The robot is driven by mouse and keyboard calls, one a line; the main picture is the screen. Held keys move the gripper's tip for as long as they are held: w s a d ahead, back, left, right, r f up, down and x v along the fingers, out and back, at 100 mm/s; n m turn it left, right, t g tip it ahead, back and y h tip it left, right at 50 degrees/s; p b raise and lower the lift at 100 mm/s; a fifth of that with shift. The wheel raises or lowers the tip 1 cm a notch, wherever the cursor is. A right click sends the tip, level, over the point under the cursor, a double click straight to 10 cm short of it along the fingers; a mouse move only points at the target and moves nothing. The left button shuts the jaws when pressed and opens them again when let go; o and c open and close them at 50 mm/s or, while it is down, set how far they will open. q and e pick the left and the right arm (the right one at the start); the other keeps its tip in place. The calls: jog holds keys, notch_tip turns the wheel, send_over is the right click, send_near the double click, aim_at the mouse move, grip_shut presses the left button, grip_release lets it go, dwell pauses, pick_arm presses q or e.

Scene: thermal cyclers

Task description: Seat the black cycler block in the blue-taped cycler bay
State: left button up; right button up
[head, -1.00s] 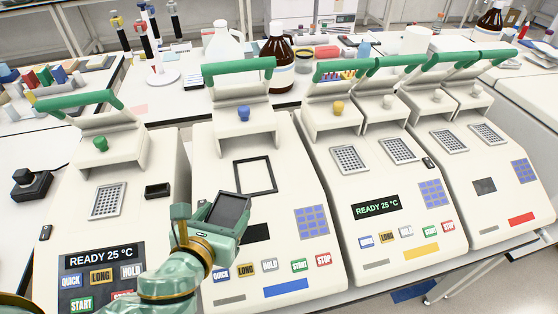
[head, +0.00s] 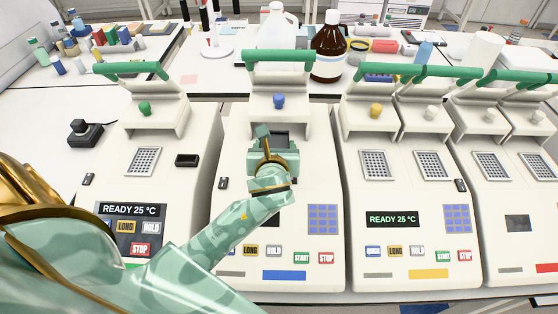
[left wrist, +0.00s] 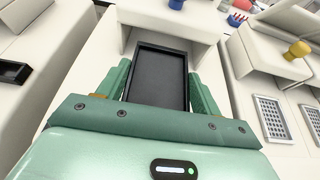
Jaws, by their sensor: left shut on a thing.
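The blue-taped cycler (head: 284,275) stands in the middle of the head view, with a blue strip on its front, a blue knob and a raised green-handled lid. My left gripper (head: 270,145) is over its bay area, just in front of the lid. It is shut on the black cycler block (left wrist: 157,78), a dark shallow tray shape held between both fingers in the left wrist view. A dark part of the block (head: 281,137) shows past the gripper in the head view. The bay is hidden beneath; I cannot tell whether the block touches it. My right gripper is out of view.
A green-knobbed cycler (head: 140,205) stands at left with a small black box (head: 187,160) on it. A yellow-taped cycler (head: 428,273) stands close at right. Bottles and a tube rack are on the bench behind. The open lid (head: 279,119) borders the bay's far side.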

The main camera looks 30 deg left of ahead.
pick_arm(q)
jog(key=shift+w+f, duration=0.45)
notch_tip(320, 180, down, 4)
jog(key=shift+w+d+r+b, duration=0.1)
jog(key=shift+w+r+b, duration=0.1)
jog(key=shift+b, duration=0.65)
jog(key=shift+r, duration=0.1)
jog(key=o, duration=1.4)
jog(key=shift+s, duration=0.1)
